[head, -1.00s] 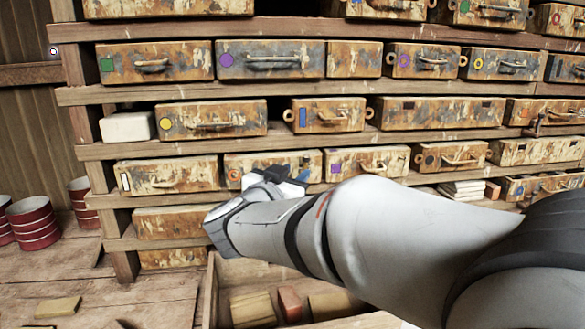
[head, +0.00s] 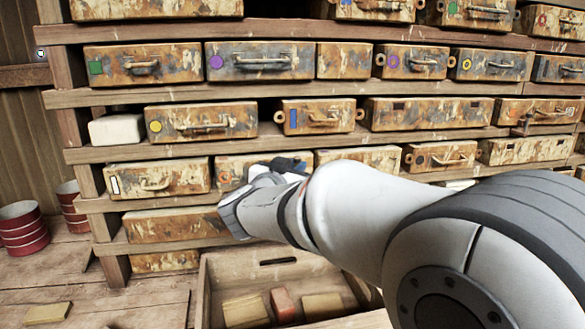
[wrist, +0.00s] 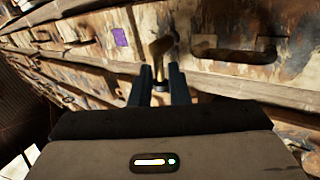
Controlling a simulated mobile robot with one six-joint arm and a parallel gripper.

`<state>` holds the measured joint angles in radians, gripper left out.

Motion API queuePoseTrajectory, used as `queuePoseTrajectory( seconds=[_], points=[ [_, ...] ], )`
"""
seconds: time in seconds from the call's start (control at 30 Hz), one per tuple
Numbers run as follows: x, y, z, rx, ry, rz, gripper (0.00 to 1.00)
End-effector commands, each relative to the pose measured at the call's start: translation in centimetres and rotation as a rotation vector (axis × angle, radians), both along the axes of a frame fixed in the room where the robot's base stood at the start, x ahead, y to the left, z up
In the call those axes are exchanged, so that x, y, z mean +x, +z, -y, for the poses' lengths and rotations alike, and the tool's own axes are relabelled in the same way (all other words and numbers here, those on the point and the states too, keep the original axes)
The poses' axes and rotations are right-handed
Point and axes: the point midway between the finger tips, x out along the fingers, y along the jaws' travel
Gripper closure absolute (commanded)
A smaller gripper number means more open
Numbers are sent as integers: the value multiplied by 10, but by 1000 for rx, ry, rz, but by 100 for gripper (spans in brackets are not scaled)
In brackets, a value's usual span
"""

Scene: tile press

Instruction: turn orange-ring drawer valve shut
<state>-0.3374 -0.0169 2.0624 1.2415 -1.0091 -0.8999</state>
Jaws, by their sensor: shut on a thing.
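The orange-ring drawer (head: 230,165) is a rusty box in the lower middle row, with an orange ring mark at its left end. My arm hides most of its front in the head view. My gripper (head: 293,165) is at the right part of this drawer. In the wrist view my gripper (wrist: 161,82) is shut on a brownish valve handle (wrist: 160,50), with a finger on each side of its narrow stem. The handle's wider end sticks out beyond the fingertips. I cannot tell from its angle how far it is turned.
In the wrist view a purple square (wrist: 120,37) and a dark drawer handle (wrist: 235,48) flank the valve. A rusty drawer (head: 357,158) lies close on the right. An open wooden box (head: 240,262) with several blocks stands below my arm.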

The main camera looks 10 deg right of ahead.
Motion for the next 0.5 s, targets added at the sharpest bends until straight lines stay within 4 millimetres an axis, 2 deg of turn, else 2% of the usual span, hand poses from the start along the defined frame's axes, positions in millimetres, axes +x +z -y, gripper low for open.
queuePoseTrajectory(
  seconds=[0.07,0.5],
  points=[
    [0,0,0,0,0,0,100],
    [0,1,1,5,-2,1,100]
  ],
)
